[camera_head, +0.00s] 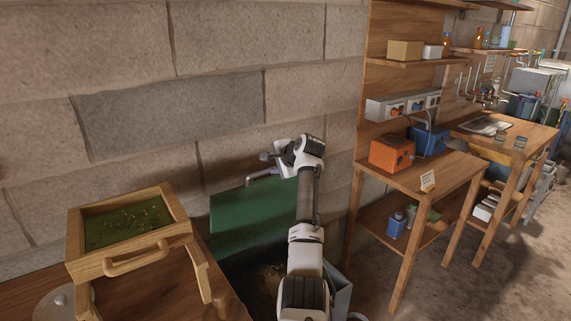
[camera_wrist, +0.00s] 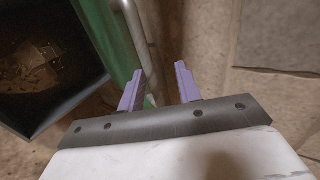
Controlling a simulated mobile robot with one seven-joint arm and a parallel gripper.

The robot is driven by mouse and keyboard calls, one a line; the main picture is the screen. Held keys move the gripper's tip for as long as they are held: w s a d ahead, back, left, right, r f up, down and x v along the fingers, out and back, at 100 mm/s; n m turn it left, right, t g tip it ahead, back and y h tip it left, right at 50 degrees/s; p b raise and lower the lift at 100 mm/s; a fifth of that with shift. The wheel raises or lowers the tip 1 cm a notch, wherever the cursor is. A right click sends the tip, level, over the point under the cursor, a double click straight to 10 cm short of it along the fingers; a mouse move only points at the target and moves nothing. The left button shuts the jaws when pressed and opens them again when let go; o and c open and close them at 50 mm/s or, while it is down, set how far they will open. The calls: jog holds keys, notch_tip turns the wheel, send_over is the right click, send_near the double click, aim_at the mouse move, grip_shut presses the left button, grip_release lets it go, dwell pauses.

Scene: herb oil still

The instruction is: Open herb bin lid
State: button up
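The herb bin (camera_head: 340,297) stands below and behind my arm, and its dark inside shows with some brown litter at the bottom. Its green lid (camera_head: 238,217) stands raised and steeply tilted at the wall side. A grey bar handle (camera_head: 262,175) is at the lid's upper edge. My gripper (camera_head: 270,154) is beside this handle. In the wrist view the two purple fingers of my gripper (camera_wrist: 160,70) are apart. The handle (camera_wrist: 137,40) runs down close to the left finger; I cannot tell whether they touch. The bin inside (camera_wrist: 45,60) shows at the left.
A wooden framed sieve (camera_head: 128,262) with green herbs sits on a wooden table at the left. A stone block wall (camera_head: 170,115) is close behind the lid. A wooden shelf bench (camera_head: 425,172) with an orange box (camera_head: 392,153) stands at the right.

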jog(key=b+v, duration=0.2)
jog(key=v, duration=0.6)
jog(key=shift+s+r, duration=0.1)
jog(key=shift+s, duration=0.05)
